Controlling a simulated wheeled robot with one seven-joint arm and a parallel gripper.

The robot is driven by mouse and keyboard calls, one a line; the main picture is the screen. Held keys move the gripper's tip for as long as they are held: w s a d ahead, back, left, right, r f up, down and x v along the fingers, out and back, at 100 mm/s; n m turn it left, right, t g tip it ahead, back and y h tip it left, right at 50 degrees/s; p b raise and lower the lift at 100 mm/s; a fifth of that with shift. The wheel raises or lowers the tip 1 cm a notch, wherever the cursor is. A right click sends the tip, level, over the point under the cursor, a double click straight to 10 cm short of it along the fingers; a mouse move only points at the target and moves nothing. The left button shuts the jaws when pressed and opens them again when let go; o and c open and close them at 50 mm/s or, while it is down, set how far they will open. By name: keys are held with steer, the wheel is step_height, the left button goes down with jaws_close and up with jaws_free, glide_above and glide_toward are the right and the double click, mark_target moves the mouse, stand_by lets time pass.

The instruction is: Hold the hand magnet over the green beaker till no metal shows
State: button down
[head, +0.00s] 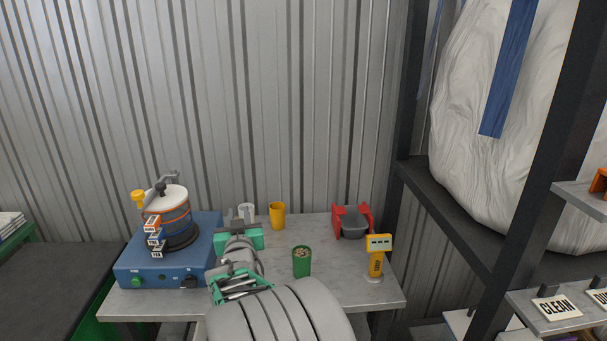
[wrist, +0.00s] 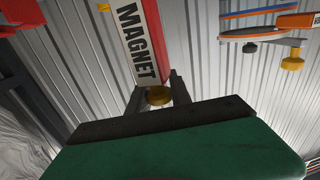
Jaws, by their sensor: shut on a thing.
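The green beaker (head: 302,264) stands upright on the grey bench in the head view. Pale, speckled bits show at its mouth, too small to tell which are metal. My gripper (head: 237,226) is left of the beaker and farther back, not over it. In the wrist view my gripper (wrist: 157,92) is shut on the hand magnet (wrist: 138,42), a red bar with a white MAGNET label and a brass knob between the fingers. I cannot make out the magnet in the head view; my gripper seems to hide it. The beaker is not in the wrist view.
On the bench (head: 340,297), a blue machine (head: 135,268) with a white-lidded pot stands left. A white cup (head: 247,210) and yellow cup (head: 278,215) stand behind. A grey pan in a red holder (head: 366,217) and a yellow display unit (head: 377,262) stand right.

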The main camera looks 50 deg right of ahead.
steer(key=s+d+r+m+g+h+p, duration=0.1)
steer(key=s+d+r+m+g+h, duration=0.15)
steer(key=s+d+r, duration=0.4)
steer(key=s+d+r+m+g+h+p, duration=0.1)
steer(key=s+d+m+g+h+p, duration=0.15)
steer(key=d, duration=0.65)
step_height(320, 180, down, 8)
steer(key=b, duration=0.3)
steer(key=shift+s+d+r+y+b, duration=0.15)
steer(key=shift+r+y+b, duration=0.1)
steer(key=shift+y+b, duration=0.15)
stand_by(0.4)
step_height(320, 180, up, 8)
steer(key=p, duration=0.3)
stand_by(0.5)
